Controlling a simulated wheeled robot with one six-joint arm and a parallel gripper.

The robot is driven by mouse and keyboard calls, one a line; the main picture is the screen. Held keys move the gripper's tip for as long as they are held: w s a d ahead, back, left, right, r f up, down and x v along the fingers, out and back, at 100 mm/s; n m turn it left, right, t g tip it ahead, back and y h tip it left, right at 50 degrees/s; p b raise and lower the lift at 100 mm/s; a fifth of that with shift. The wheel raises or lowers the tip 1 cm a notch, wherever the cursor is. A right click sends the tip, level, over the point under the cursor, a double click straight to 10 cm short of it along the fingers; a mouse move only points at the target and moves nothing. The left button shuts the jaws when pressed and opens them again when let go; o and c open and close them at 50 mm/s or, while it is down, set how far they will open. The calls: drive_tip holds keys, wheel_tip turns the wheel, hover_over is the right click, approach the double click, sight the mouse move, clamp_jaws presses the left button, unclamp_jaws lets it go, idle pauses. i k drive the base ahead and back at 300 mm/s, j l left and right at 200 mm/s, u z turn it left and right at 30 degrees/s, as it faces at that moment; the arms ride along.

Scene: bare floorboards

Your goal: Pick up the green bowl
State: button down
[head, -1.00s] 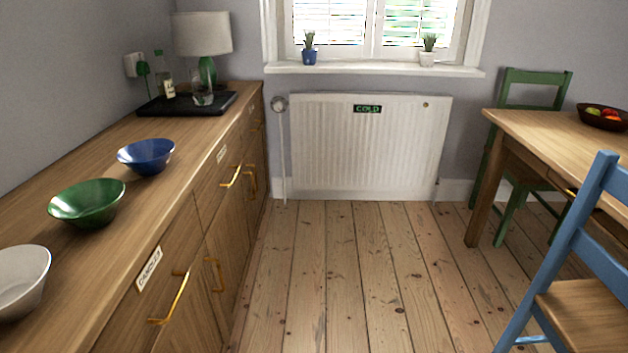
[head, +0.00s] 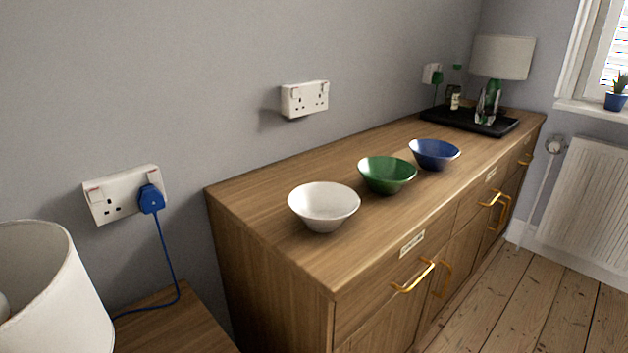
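The green bowl (head: 387,176) stands upright on the wooden sideboard (head: 262,207), in the middle of a row of three bowls. The white bowl (head: 324,208) is to its left and nearer to me. The blue bowl (head: 434,154) is to its right and farther off. The green bowl looks empty and nothing covers it. My gripper is not in view.
A black tray (head: 505,128) with a lamp (head: 502,58) and bottle stands at the sideboard's far end. A lower wooden table (head: 175,325) with a white lampshade (head: 48,290) is at the near left. Bare floorboards (head: 510,300) lie right of the sideboard.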

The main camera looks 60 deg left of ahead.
sight(385, 175)
drive_tip(key=u, duration=1.75)
